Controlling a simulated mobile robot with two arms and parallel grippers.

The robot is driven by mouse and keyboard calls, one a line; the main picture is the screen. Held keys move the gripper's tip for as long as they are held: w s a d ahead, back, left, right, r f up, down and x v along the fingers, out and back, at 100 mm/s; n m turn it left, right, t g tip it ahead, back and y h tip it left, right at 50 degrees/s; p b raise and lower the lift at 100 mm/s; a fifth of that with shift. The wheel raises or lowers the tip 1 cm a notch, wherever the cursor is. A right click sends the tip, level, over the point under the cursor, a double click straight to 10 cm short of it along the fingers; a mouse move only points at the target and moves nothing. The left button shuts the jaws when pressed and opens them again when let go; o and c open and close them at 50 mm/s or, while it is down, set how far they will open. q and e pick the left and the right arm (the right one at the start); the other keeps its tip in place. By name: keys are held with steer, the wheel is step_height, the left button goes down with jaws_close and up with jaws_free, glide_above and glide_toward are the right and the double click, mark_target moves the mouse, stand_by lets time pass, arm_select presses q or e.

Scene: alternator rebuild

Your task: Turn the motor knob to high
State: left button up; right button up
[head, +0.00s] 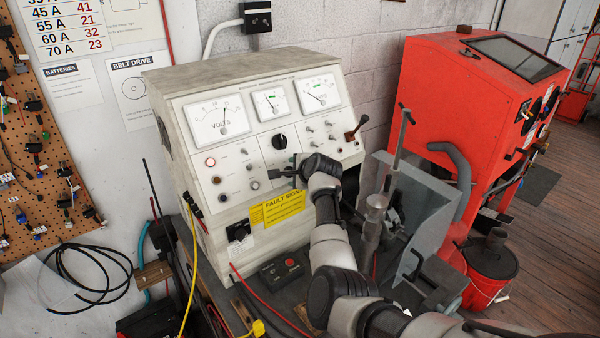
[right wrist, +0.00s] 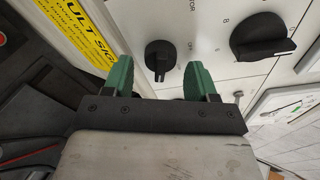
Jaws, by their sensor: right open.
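The motor knob (right wrist: 160,57) is a small black pointer knob on the white panel in the right wrist view, beside partly visible lettering ending in "TOR". Its narrow pointer end is toward the bottom of that view. My right gripper (right wrist: 160,76) has two green fingers spread apart, one on each side of the knob, with visible gaps and nothing held. In the head view my right gripper (head: 286,172) is close to the front of the test bench (head: 215,180), below its larger black knob, and the motor knob is hard to make out there. My left gripper is not in view.
A larger black knob (right wrist: 262,35) is right of the motor knob in the right wrist view. A yellow fault sign (head: 284,204) is below the gripper. Gauges (head: 218,120) line the bench top; a lever (head: 357,127) is at right. A metal guard (head: 420,215) stands beside my arm.

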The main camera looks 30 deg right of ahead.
steer(key=b+v, duration=0.3)
steer(key=v, duration=0.7)
steer(key=shift+s+r, duration=0.15)
steer(key=shift+s, duration=0.15)
